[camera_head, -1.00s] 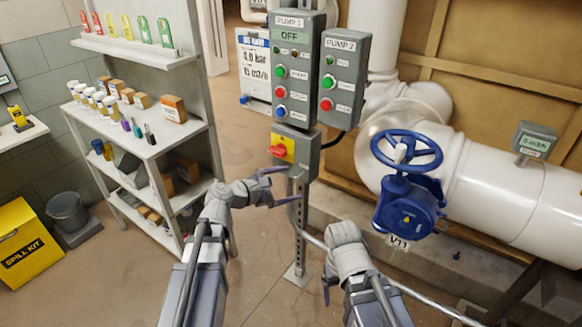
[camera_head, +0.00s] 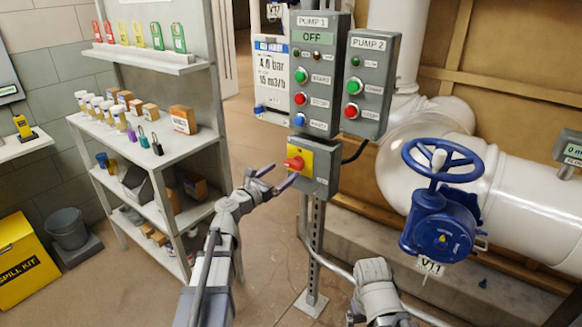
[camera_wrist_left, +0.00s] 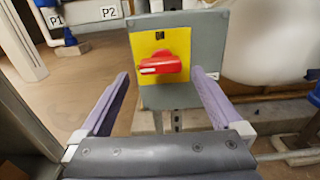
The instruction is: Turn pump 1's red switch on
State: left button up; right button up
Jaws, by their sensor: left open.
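The red switch (camera_head: 295,163) is a rotary handle on a yellow plate, on the grey box below the pump 1 panel (camera_head: 315,75), whose display reads OFF. In the left wrist view the red handle (camera_wrist_left: 162,64) lies roughly level, between the fingers in the picture. My left gripper (camera_head: 283,175) is open and empty, just in front of the switch box and slightly below the handle; I see no contact. My right gripper is at the bottom edge, mostly out of sight; a purple fingertip (camera_head: 350,317) shows beside its wrist.
The pump 2 panel (camera_head: 366,84) stands right of pump 1's. A blue valve wheel (camera_head: 441,160) on a white pipe is further right. A shelf unit (camera_head: 187,147) with several small items stands left. A metal post (camera_head: 316,235) supports the panels.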

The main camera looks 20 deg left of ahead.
aim_at(291, 165)
pick_arm(q)
jog(key=x, duration=0.5)
jog(key=shift+w, duration=0.2)
jog(key=shift+c, duration=0.4)
jog(key=shift+s, duration=0.1)
jog(key=c, duration=1.1)
